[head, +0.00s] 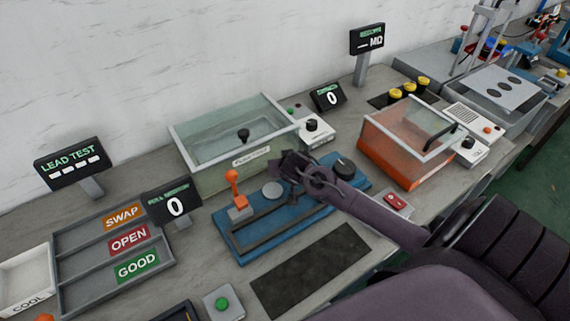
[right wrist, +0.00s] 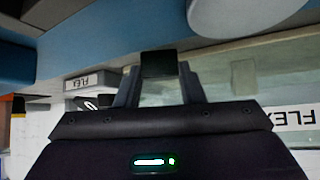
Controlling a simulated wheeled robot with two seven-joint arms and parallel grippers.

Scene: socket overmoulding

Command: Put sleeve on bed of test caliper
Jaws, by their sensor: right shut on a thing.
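My right gripper (head: 289,166) is above the back edge of the blue test caliper (head: 252,243). In the right wrist view the gripper (right wrist: 158,72) is shut on a small dark block, which looks like the sleeve (right wrist: 158,63). In the head view I cannot tell the sleeve from the dark fingers. The caliper's round grey bed (head: 272,190) is just left of and below the gripper; a pale disc, likely the bed (right wrist: 250,12), shows at the top right of the wrist view, apart from the sleeve. An orange lever (head: 234,188) stands on the caliper's left. My left gripper is out of view.
A glass-walled water tank (head: 215,178) stands close behind the caliper. An orange clear-lidded box (head: 392,158) is to the right. A sorting tray (head: 82,262) marked SWAP, OPEN and GOOD is at left. A dark mat (head: 310,270) lies clear in front.

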